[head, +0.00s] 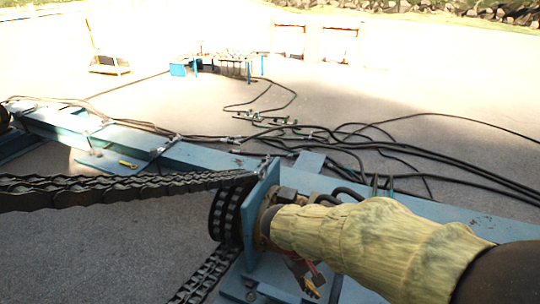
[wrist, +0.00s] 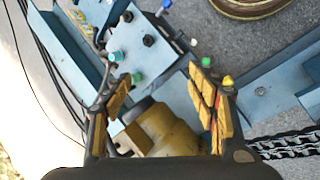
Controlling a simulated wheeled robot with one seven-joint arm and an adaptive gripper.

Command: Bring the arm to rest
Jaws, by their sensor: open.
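In the wrist view my gripper (wrist: 163,82) is open, its two yellow-padded fingers wide apart. Nothing is clasped between the pads. A brass-coloured rounded part (wrist: 168,130) shows beyond and between the fingers; I cannot tell whether anything touches it. Blue steel plates with bolts (wrist: 140,35) lie past the fingertips. In the head view a pale cloth-like sleeve (head: 375,240) reaches in from the lower right to a blue upright plate (head: 262,205). The fingers are not clearly made out there.
A heavy dark chain (head: 120,188) runs from the left to a black toothed wheel (head: 225,215) beside the upright plate. Black cables (head: 430,155) cross the long blue beam (head: 200,156). A blue-legged table (head: 235,65) stands farther back. Open paving (head: 130,250) shows at lower left.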

